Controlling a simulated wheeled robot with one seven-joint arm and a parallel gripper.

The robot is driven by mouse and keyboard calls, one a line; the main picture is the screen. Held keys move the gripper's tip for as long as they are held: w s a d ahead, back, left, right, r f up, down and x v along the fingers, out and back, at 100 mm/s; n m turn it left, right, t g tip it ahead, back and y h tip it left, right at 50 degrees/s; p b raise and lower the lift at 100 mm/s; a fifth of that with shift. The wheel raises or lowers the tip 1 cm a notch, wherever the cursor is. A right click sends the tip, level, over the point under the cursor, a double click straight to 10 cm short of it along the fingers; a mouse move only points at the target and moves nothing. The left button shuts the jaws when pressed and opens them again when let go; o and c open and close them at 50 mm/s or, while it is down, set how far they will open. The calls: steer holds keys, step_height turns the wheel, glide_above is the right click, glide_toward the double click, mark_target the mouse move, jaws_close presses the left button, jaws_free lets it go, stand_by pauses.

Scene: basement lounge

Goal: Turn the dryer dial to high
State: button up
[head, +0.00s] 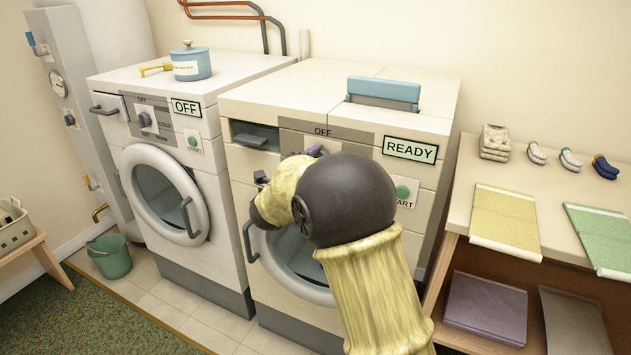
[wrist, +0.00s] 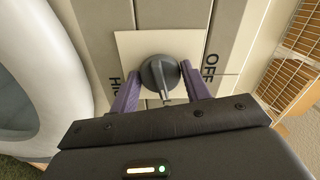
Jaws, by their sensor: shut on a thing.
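The dryer (head: 235,180) is the right-hand white machine in the head view, with a READY display (head: 410,149). Its dial (wrist: 158,72) is a dark grey round knob on a pale square plate in the wrist view. An OFF label lies right of it and a partly covered label starting "HI" lies left. A pale mark on the knob points toward the bottom of the wrist view, between the labels. My gripper (wrist: 158,80) has its purple fingers shut on the dial, one on each side.
The washer (head: 180,250), showing OFF, stands to the left with a blue pot (head: 190,63) on top. A shelf table (head: 520,165) with folded cloths and socks is on the right. A green bucket (head: 109,257) stands on the floor at left.

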steer(key=m+b, duration=0.3)
steer(key=b, duration=0.2)
steer(key=shift+f+m, duration=0.4)
steer(key=m+b, duration=0.4)
steer(key=b, duration=0.2)
steer(key=shift+m+b, duration=0.3)
steer(key=shift+b, duration=0.1)
steer(key=m+b, duration=0.4)
steer(key=b, duration=0.1)
steer(key=shift+r+b, duration=0.1)
steer(key=shift+b, duration=0.2)
steer(key=m+b, duration=0.3)
steer(key=shift+d+r, duration=0.1)
steer(key=shift+r, duration=0.05)
steer(key=shift+r+m+b, duration=0.1)
steer(key=shift+m+b, duration=0.2)
steer(key=shift+m, duration=0.2)
steer(key=shift+r, duration=0.1)
steer(key=o, duration=1)
steer(key=shift+c, duration=0.2)
steer(key=shift+s+r, duration=0.1)
